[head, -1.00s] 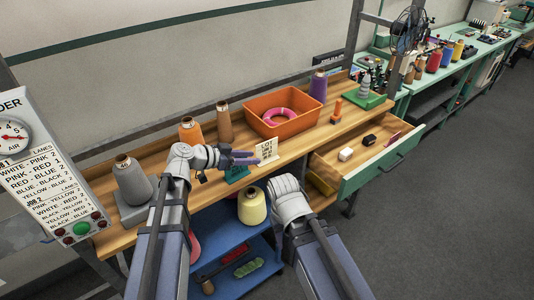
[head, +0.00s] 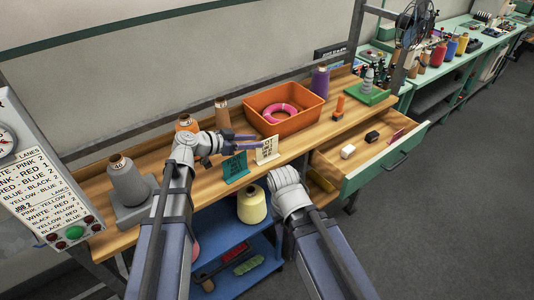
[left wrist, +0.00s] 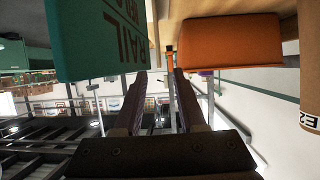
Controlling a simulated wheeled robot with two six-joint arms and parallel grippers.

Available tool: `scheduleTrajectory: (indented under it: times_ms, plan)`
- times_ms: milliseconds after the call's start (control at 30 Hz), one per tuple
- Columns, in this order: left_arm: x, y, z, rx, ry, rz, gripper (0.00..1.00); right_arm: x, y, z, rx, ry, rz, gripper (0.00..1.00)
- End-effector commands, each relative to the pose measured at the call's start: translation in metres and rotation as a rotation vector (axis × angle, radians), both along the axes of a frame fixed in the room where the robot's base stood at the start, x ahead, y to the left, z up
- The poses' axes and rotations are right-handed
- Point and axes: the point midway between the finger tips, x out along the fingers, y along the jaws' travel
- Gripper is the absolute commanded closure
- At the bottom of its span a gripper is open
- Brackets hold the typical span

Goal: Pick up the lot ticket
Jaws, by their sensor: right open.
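The lot ticket (head: 266,150) is a cream card with dark print, standing on the front part of the wooden bench beside a teal card (head: 235,167). My left gripper (head: 252,142) is just behind and above the teal card, its fingers pointing right toward the lot ticket. In the left wrist view its two fingers (left wrist: 161,85) are apart with nothing between them. There the teal card (left wrist: 100,45) fills the upper left, and a thin pale strip of the lot ticket (left wrist: 152,22) shows beside it. My right gripper (head: 287,185) is low in front of the bench edge, its fingers hidden from view.
An orange bin (head: 285,114) with a pink ring stands behind the ticket. Thread cones (head: 222,112) stand at the back left. An open drawer (head: 385,160) juts out at the right. A blue cart (head: 235,234) with a yellow cone stands below the bench.

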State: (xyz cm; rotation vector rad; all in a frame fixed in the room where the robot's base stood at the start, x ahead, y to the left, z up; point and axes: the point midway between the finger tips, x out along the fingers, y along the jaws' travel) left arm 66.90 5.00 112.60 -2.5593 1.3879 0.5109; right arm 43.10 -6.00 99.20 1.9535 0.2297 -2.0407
Motion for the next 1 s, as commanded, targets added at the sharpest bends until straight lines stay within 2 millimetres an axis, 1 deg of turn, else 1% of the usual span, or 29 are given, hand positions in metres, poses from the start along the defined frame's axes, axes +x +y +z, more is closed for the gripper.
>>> scheduleTrajectory:
  times_ms: [167,267,400,500,567,767,1000]
  plan:
    - [0.002,-0.003,-0.004,0.0,0.0,0.0,0.6,0.0,0.0,-0.004,0.0,0.0,0.0,0.5]
    - [0.007,-0.01,-0.012,0.0,0.0,-0.001,0.6,0.0,0.0,-0.012,0.0,0.0,0.0,0.5]
    - [0.017,-0.024,-0.026,0.001,-0.001,-0.003,0.6,0.0,0.0,-0.026,0.0,0.0,-0.001,0.5]
    - [0.024,-0.034,-0.028,0.0,0.001,-0.002,0.6,0.0,0.0,-0.028,0.0,0.0,-0.001,0.5]
    - [0.025,-0.037,-0.028,0.0,0.0,-0.001,0.6,0.0,0.0,-0.028,0.0,0.0,-0.001,0.5]
    - [0.025,-0.038,-0.027,0.0,0.0,0.0,0.6,0.0,0.0,-0.027,0.0,0.0,-0.001,0.5]
    - [0.025,-0.037,-0.027,0.0,0.0,0.0,0.86,0.0,0.0,-0.027,0.0,0.0,-0.001,0.5]
